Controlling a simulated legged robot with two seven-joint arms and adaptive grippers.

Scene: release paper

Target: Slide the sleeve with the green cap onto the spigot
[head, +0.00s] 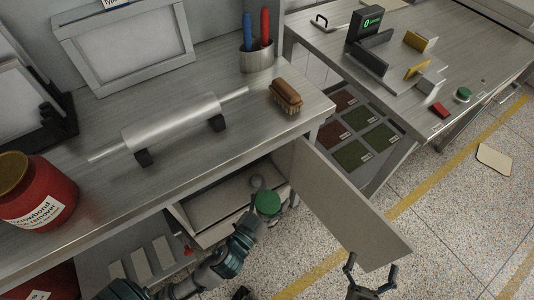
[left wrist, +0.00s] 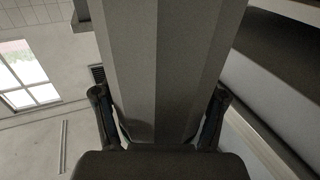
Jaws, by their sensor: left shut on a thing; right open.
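The green cap (head: 267,203) shows in the head view in front of the open cabinet under the near bench. My left gripper (head: 250,222) is beside it, shut. In the left wrist view a grey, flat-sided body, which looks like the sleeve (left wrist: 165,60), runs up between the two fingers of my left gripper (left wrist: 160,120). Most of the sleeve is hidden in the head view. A small grey round piece (head: 257,183), perhaps the spigot, shows just behind the cap; I cannot tell whether they touch. My right gripper (head: 371,272) is open and empty at the lower right.
The open cabinet door (head: 350,215) stands between my two grippers. The bench (head: 200,165) above carries a metal roller (head: 172,124), a brush (head: 286,96), a pen cup (head: 256,57) and a red jar (head: 38,195). Open floor lies to the right.

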